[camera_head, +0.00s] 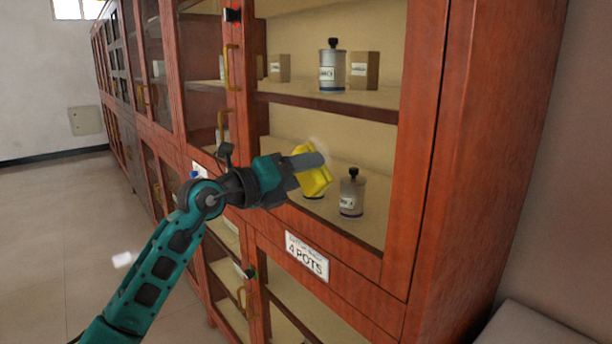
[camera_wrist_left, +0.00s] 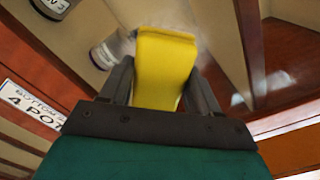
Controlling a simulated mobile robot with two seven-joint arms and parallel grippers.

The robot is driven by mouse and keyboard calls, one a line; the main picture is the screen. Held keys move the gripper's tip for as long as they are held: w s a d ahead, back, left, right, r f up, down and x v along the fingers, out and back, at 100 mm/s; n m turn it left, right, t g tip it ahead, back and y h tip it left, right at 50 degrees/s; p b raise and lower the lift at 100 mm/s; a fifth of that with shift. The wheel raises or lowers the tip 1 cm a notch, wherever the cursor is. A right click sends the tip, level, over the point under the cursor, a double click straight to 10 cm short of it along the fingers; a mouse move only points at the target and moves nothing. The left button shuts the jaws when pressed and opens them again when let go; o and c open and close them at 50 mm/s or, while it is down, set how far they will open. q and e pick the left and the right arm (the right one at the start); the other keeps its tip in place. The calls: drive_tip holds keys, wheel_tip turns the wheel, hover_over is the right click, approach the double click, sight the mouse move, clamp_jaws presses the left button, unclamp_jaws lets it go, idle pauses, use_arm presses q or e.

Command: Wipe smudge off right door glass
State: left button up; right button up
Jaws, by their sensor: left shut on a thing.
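My left gripper (camera_head: 298,170) is shut on a yellow sponge or pad (camera_head: 317,182), which also fills the middle of the left wrist view (camera_wrist_left: 162,65). The gripper holds the pad in front of the right door glass (camera_head: 350,145) of the red-brown cabinet. A faint whitish smudge (camera_head: 318,146) shows on the glass just above the pad. Part of it may be hidden by the pad and gripper. I cannot tell whether the pad touches the glass. My right gripper is not in view.
Behind the glass, jars (camera_head: 332,68) and a dark-capped bottle (camera_head: 351,194) stand on shelves. Brass handles (camera_head: 233,68) stick out along the door edge. Open floor (camera_head: 45,240) lies to the left.

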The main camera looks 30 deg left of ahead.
sight(331, 166)
use_arm(q)
drive_tip(key=shift+w+a+b, duration=0.2)
drive_tip(key=shift+w+a, duration=0.05)
drive_tip(key=shift+a, duration=0.45)
drive_tip(key=shift+w+a+b, duration=0.2)
drive_tip(key=shift+w+a, duration=0.1)
drive_tip(key=shift+a, duration=0.35)
drive_tip(key=shift+w+a+b, duration=0.2)
drive_tip(key=shift+w+a, duration=0.05)
drive_tip(key=shift+a, duration=0.45)
drive_tip(key=shift+r+p, duration=0.9)
drive_tip(key=shift+p, duration=0.1)
drive_tip(key=shift+s+d+f, duration=0.1)
drive_tip(key=shift+s+d, duration=0.15)
drive_tip(key=shift+d, duration=0.45)
drive_tip(key=shift+s+d, duration=0.25)
drive_tip(key=shift+d, duration=0.45)
drive_tip(key=shift+s+d, duration=0.35)
drive_tip(key=shift+d, duration=0.5)
drive_tip(key=shift+s+d, duration=0.4)
drive_tip(key=shift+d, duration=0.5)
drive_tip(key=shift+s+d, duration=0.35)
drive_tip(key=shift+d, duration=0.5)
drive_tip(key=shift+a, duration=0.1)
